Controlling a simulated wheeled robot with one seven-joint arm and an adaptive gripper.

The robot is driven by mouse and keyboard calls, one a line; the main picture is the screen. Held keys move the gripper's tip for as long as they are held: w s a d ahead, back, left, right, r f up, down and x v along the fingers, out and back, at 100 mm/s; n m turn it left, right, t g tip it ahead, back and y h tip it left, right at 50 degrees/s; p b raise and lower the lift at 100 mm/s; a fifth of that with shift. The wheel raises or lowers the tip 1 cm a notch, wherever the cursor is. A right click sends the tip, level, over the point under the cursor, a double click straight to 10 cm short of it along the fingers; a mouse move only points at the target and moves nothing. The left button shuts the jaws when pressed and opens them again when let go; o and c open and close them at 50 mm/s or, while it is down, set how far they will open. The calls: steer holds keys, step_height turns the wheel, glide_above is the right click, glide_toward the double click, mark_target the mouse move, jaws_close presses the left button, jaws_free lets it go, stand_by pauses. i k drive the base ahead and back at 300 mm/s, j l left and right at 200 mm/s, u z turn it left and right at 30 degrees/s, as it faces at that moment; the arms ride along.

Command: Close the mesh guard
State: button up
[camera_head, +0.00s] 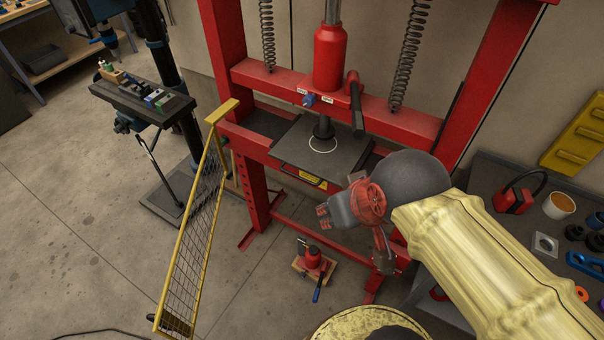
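The mesh guard (207,200) is a yellow frame with dark wire mesh. It stands swung open at the left post of the red press (233,75), its free end reaching toward the bottom of the view. A small dark part, perhaps a handle, shows at its lower free end. My gripper (323,215) is right of the guard, in front of the press's grey bed plate (290,148), and well apart from the guard. It holds nothing that I can see. Its fingertips are small and partly turned away, so their opening is unclear.
A red bottle jack (312,259) with a blue-tipped lever stands on the floor below my gripper. A drill press (165,95) stands left of the guard. A dark bench (500,235) with red ear muffs (517,198) is at right.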

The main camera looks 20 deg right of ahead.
mark_target(162, 318)
steer(key=j+z, duration=0.1)
steer(key=j, duration=0.35)
steer(key=k+j+z, duration=0.15)
steer(key=j, duration=0.25)
steer(key=j+z, duration=0.1)
steer(key=j, duration=0.3)
steer(key=k+j+z, duration=0.1)
steer(key=j, duration=0.35)
steer(key=k+j+z, duration=0.1)
steer(key=j, duration=0.3)
steer(key=k+j+z, duration=0.15)
steer(key=j, duration=0.25)
steer(key=l+z, duration=0.25)
steer(key=l, duration=0.25)
